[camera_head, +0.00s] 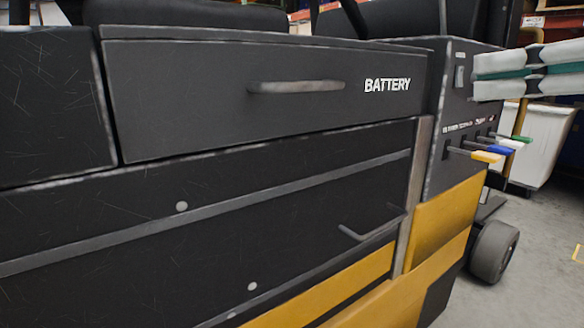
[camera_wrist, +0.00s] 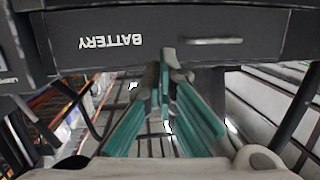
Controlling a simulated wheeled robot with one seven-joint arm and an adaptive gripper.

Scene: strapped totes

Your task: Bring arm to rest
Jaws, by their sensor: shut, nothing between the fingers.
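My gripper (camera_head: 480,77) enters from the right edge of the head view, its pale fingers with teal pads pointing left. In the wrist view my gripper (camera_wrist: 165,65) has its teal fingers meeting at the tips. It is shut and empty. The fingertips overlap the right edge of a dark vehicle's control panel (camera_head: 460,125) in the head view. I cannot tell how far apart they are. The rest of my arm is out of the head view.
A black panel marked BATTERY (camera_head: 200,100) with a handle (camera_head: 295,87) fills much of the head view; it also shows upside down in the wrist view (camera_wrist: 90,35). Coloured levers (camera_head: 490,156) stick out below my gripper. A white tote (camera_head: 550,140) and open floor (camera_head: 540,230) lie right.

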